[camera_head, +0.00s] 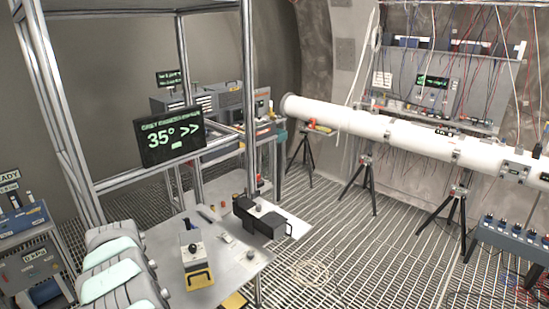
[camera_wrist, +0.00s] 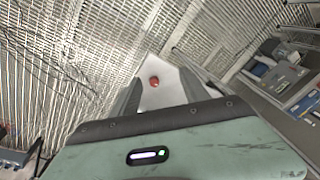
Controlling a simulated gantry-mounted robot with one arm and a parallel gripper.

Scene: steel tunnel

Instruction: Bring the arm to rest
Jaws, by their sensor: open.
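My gripper (camera_wrist: 160,76) shows in the wrist view, with its two dark grey fingers spread apart. A pale plate (camera_wrist: 150,101) with a small red round piece (camera_wrist: 154,81) shows in the gap between the fingers. I cannot tell how far it is from the fingertips, and I see no contact with them. The mint-green housing of my wrist fills the bottom of that view. In the head view, grey links with mint panels at the lower left look like my folded arm. I cannot make out the gripper's fingers there.
A grey worktable (camera_head: 225,262) holds a yellow-and-white device (camera_head: 197,262), a black device (camera_head: 262,220) and small parts. A long white tube (camera_head: 400,133) on tripods crosses the right side. Open grating floor (camera_head: 350,235) lies between.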

